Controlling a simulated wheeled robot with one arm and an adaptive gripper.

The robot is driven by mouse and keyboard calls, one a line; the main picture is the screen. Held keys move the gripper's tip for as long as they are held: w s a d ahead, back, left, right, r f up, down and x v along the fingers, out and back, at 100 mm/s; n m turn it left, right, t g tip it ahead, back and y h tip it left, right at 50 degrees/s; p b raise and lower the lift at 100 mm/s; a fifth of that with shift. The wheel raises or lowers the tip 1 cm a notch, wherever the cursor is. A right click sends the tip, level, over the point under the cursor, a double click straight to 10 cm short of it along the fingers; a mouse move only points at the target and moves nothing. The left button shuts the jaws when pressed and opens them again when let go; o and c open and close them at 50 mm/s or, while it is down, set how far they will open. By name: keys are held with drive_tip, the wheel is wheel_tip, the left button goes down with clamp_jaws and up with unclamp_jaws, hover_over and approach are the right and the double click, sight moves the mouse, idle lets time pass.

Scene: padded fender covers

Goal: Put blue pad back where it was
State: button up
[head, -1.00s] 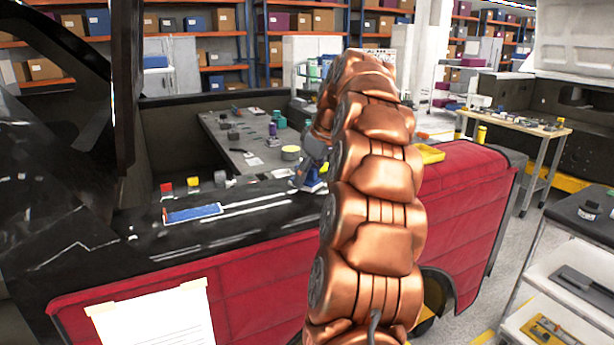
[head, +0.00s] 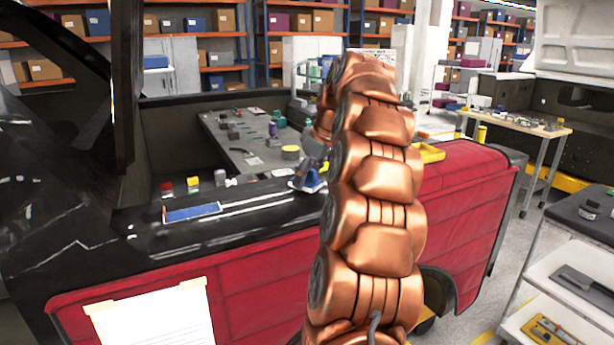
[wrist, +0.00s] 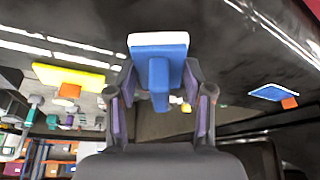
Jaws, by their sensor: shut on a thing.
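My gripper (wrist: 160,105) is shut on the blue pad (wrist: 160,72), holding it by its blue stem. The pad is a blue block with a pale white face, seen clearly in the wrist view. In the head view the pad (head: 308,184) is low over the black fender top (head: 250,222), just left of my copper arm. I cannot tell whether its white face touches the surface. A flat blue tray (head: 192,212) with a pale rim lies on the fender to the left; it also shows at right in the wrist view (wrist: 272,92).
A yellow tray (head: 431,152) sits right of my arm. Small red (head: 167,188), yellow (head: 193,183) and white (head: 219,177) blocks stand behind the blue tray. A cluttered grey surface (head: 240,150) lies beyond. Red padded covers (head: 250,275) hang down the fender's side.

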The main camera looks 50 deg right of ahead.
sight(311, 169)
drive_tip(key=shift+f+b, duration=0.4)
drive_tip(key=shift+f, duration=0.1)
idle(0.4)
drive_tip(key=o, duration=1.1)
drive_tip(key=shift+v, duration=2.65)
drive_tip(key=shift+d+r, duration=0.1)
drive_tip(key=shift+r, duration=0.1)
drive_tip(key=shift+v, duration=0.9)
